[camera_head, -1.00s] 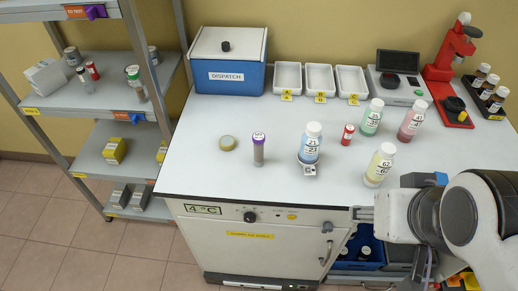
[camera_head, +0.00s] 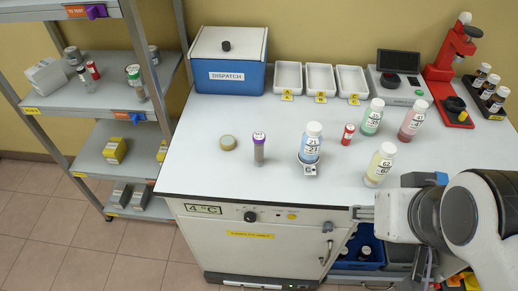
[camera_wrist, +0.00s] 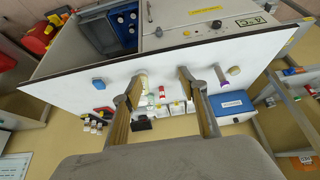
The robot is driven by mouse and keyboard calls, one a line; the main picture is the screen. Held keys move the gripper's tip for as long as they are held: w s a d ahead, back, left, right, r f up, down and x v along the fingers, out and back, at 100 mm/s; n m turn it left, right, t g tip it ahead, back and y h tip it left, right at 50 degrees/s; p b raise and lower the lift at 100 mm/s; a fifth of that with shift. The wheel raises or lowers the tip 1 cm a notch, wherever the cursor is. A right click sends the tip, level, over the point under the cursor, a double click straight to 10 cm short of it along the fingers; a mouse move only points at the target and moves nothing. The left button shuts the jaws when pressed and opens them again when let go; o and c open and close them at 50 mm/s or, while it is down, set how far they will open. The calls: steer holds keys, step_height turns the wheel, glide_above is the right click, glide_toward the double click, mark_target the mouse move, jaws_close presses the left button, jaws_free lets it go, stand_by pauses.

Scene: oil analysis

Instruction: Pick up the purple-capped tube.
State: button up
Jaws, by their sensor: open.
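The purple-capped tube (camera_head: 259,150) stands upright on the white bench top, left of the middle, with a dark grey lower body. In the wrist view the purple-capped tube (camera_wrist: 222,76) is to the right of my fingers, apart from them. My gripper (camera_head: 364,214) is at the bench's front edge in the head view, well to the right of the tube. In the wrist view my gripper (camera_wrist: 160,80) has its two fingers spread wide, with no object clearly held between them.
A round tan lid (camera_head: 228,143) lies left of the tube. A blue-labelled bottle (camera_head: 310,143) stands to its right, with a red-capped vial (camera_head: 347,135) and several bottles beyond. The blue dispatch box (camera_head: 230,75) and white trays (camera_head: 319,78) are behind. Bench space in front of the tube is clear.

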steer(key=w+d+r+n+t+h, duration=0.1)
steer(key=w+d+n+t, duration=0.15)
steer(key=w, duration=0.85)
steer(key=w+d+r+n+t, duration=0.1)
steer(key=w+t, duration=0.2)
steer(key=w, duration=0.8)
steer(key=w+a+f+n+y, duration=0.3)
steer(key=w+a+y, duration=0.1)
steer(key=w+a, duration=0.15)
steer(key=w+a+f+n+y, duration=0.25)
steer(key=w+a+y, duration=0.2)
steer(key=a, duration=0.25)
steer(key=s+a+f+n+g+y, duration=0.2)
steer(key=s+a+n+g+y, duration=0.1)
steer(key=s+a+y, duration=0.3)
steer(key=shift+s+a+f+n+y, duration=0.25)
steer(key=shift+a+f+n+y, duration=0.05)
steer(key=shift+a+y, duration=1.05)
steer(key=shift+f, duration=0.15)
steer(key=shift+f, duration=1)
steer(key=shift+f, duration=0.15)
